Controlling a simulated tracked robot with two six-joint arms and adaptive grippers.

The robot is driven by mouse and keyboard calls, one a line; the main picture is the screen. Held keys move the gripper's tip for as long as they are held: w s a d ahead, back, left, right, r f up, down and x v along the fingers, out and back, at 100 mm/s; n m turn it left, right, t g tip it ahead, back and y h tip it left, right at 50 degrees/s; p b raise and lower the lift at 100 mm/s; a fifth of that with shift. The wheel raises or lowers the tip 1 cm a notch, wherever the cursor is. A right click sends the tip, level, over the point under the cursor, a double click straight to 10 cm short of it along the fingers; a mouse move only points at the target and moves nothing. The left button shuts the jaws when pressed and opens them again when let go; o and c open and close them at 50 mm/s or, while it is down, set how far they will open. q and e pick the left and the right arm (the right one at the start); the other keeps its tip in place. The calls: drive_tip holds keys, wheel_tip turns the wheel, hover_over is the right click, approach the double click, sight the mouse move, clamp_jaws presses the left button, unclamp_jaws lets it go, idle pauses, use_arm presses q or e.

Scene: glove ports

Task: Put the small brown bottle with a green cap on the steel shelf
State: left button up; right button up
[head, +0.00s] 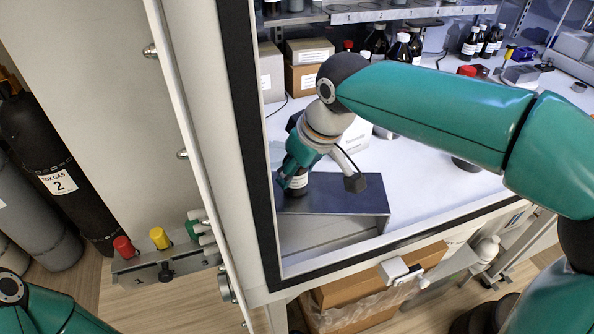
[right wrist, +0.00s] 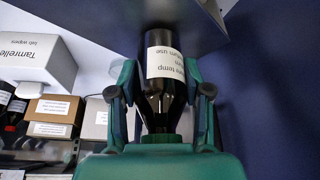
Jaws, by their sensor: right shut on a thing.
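The small brown bottle (head: 297,192) is dark with a white label and stands upright at the left end of the steel shelf (head: 352,200), a low bent metal stand. Its base looks to be on or just at the shelf top; I cannot tell if it bears weight. My right gripper (head: 294,176) reaches down from above and is shut on the bottle. In the right wrist view, the gripper's fingers (right wrist: 160,85) flank the bottle (right wrist: 160,98), its green cap (right wrist: 161,138) toward the palm and its base against the shelf (right wrist: 110,18). My left gripper is out of view.
The dark port frame (head: 262,200) stands close left of the shelf. Behind are cardboard boxes (head: 308,78), a white wipes box (head: 355,136) and dark bottles (head: 400,48). The white bench is clear right of the shelf. Gas cylinders (head: 60,170) stand outside at left.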

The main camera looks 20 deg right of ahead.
drive_tip(key=shift+f, duration=0.15)
drive_tip(key=shift+f, duration=0.1)
drive_tip(key=o, duration=1.3)
drive_tip(key=v, duration=1.2)
drive_tip(key=shift+p, duration=0.35)
drive_tip(key=shift+s, duration=0.1)
